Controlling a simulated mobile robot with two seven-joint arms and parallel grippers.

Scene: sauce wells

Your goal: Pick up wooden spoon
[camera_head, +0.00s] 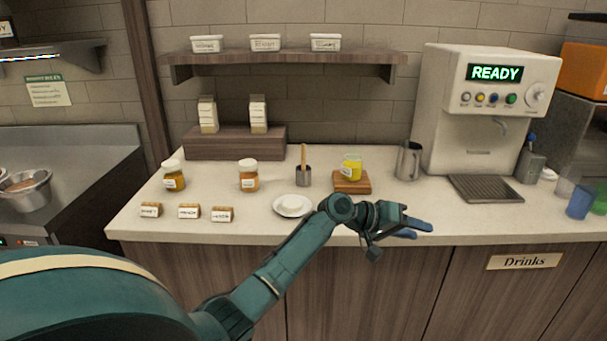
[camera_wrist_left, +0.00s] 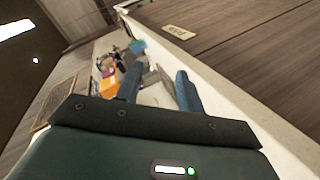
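The wooden spoon (camera_head: 303,155) stands nearly upright in a small grey metal cup (camera_head: 303,178) on the white counter. Only its handle shows; its lower end is hidden in the cup. My left gripper (camera_head: 411,229) is at the counter's front edge, to the right of and nearer than the spoon, pointing right and away from it. In the left wrist view its two blue fingers (camera_wrist_left: 160,84) stand apart with nothing held between them. The spoon cannot be made out there. My right gripper is not in view.
A white saucer (camera_head: 292,206) lies in front of the cup. A yellow glass (camera_head: 352,166) on a wooden block (camera_head: 351,184) stands to the cup's right, an orange jar (camera_head: 249,180) to its left. A metal pitcher (camera_head: 408,161) and coffee machine (camera_head: 480,120) are farther right.

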